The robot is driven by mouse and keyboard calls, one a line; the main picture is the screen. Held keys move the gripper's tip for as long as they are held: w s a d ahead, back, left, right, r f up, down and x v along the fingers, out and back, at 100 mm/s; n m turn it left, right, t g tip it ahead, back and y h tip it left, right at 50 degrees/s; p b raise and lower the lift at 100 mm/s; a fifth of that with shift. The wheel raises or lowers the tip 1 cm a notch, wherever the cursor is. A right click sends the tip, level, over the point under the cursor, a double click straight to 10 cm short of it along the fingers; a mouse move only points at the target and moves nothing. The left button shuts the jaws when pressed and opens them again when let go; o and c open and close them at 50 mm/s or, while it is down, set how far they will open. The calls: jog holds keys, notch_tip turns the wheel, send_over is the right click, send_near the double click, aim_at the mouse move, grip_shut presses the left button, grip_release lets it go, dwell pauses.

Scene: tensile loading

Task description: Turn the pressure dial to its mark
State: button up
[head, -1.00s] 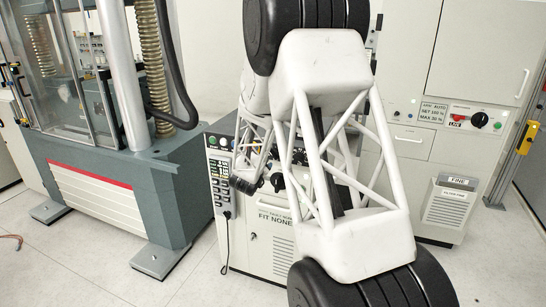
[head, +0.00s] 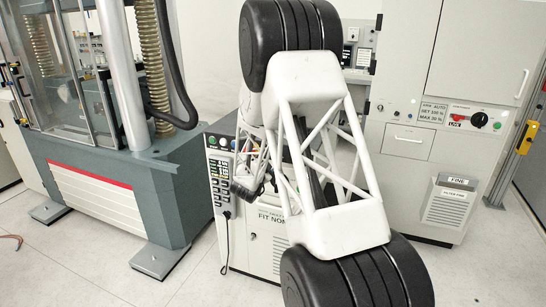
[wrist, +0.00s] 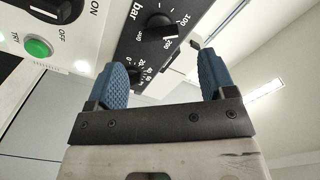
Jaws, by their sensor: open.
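The pressure dial (wrist: 160,30) is a black knob on a dark panel marked "bar". From the wrist camera the dial appears in the gap between the fingers, beyond the tips. In the head view my arm hides the dial and the fingers. The dial's target mark cannot be made out.
A green button (wrist: 38,46) and a black ON/OFF switch (wrist: 55,10) sit beside the dial's panel. The control cabinet (head: 250,240) stands behind my arm.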

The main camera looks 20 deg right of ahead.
jog(key=shift+x, duration=3.7)
jog(key=shift+c, duration=0.4)
jog(key=c, duration=0.9)
jog(key=shift+o, duration=0.2)
